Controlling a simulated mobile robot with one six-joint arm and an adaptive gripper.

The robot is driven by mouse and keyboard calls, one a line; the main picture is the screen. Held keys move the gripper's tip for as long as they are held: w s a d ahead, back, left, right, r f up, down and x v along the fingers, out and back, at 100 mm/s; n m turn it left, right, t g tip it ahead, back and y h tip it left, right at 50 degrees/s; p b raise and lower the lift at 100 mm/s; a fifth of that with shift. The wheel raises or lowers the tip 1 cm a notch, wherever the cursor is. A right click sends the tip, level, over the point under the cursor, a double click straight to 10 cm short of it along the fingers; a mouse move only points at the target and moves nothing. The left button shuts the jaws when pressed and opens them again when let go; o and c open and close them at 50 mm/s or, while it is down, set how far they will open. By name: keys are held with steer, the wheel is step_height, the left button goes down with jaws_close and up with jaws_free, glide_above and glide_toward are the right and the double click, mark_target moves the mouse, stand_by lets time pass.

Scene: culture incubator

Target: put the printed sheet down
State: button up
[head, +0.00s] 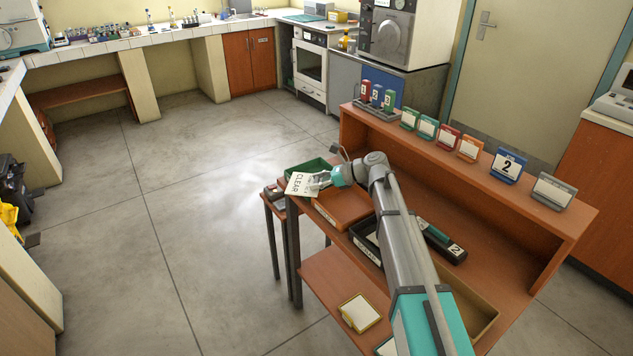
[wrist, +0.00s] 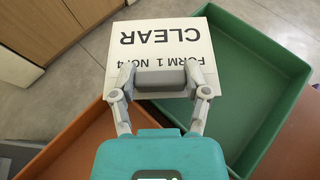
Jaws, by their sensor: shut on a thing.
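The printed sheet (head: 300,184) is a white card with black print reading CLEAR. In the wrist view the sheet (wrist: 155,45) shows upside down, with CLEAR and a second line, FORM 1 NO 4. My gripper (head: 325,180) is shut on its near edge. In the wrist view the gripper (wrist: 160,78) has a finger at each side of a grey bar at that edge. The sheet overlaps the left part of a green tray (wrist: 262,75) in the picture. I cannot tell whether it touches the tray.
An orange tray (head: 343,207) lies beside the green one on the wooden desk. A black tray (head: 362,240) and a dark holder marked 2 (head: 444,243) lie further right. Coloured card stands line the upper shelf (head: 570,200).

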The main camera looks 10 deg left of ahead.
steer(key=o, duration=1)
steer(key=shift+f, duration=0.1)
steer(key=shift+d, duration=0.3)
steer(key=d, duration=0.9)
steer(key=w+d+r+p, duration=0.1)
steer(key=d, duration=0.4)
steer(key=shift+d, duration=0.1)
steer(key=shift+s, duration=0.2)
